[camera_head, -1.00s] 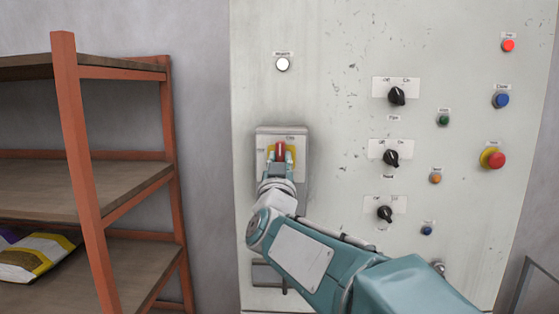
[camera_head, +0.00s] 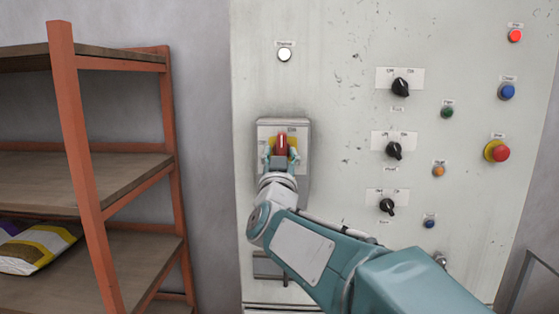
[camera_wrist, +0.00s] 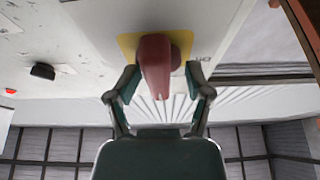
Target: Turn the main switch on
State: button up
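The main switch is a red rotary handle (camera_head: 281,144) on a yellow plate, mounted on a grey box (camera_head: 301,165) at the left of the panel. The handle stands upright in the head view, beside a small label at its upper right that is too small to read surely. In the wrist view the red handle (camera_wrist: 155,62) is in front of the yellow plate (camera_wrist: 127,43). My gripper (camera_wrist: 158,88) is open, one finger on each side of the handle, with visible gaps. It also shows in the head view (camera_head: 281,160), just below and around the handle.
The panel (camera_head: 340,100) carries a white round lamp (camera_head: 284,54), black selector knobs (camera_head: 395,150), and coloured buttons, including a red one on yellow (camera_head: 500,151). A shelf rack (camera_head: 95,205) with a bag (camera_head: 38,247) stands at the left. A bracket (camera_head: 268,268) sits below the switch.

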jog(key=v, duration=1.2)
jog(key=shift+a, duration=0.1)
jog(key=s+d+f+g, duration=0.8)
jog(key=s+f, duration=0.3)
jog(key=s+d+f+g, duration=0.8)
jog(key=s+d+f, duration=0.1)
jog(key=s+f, duration=0.3)
jog(key=shift+d+n+g+y, duration=0.3)
jog(key=shift+g+y, duration=0.1)
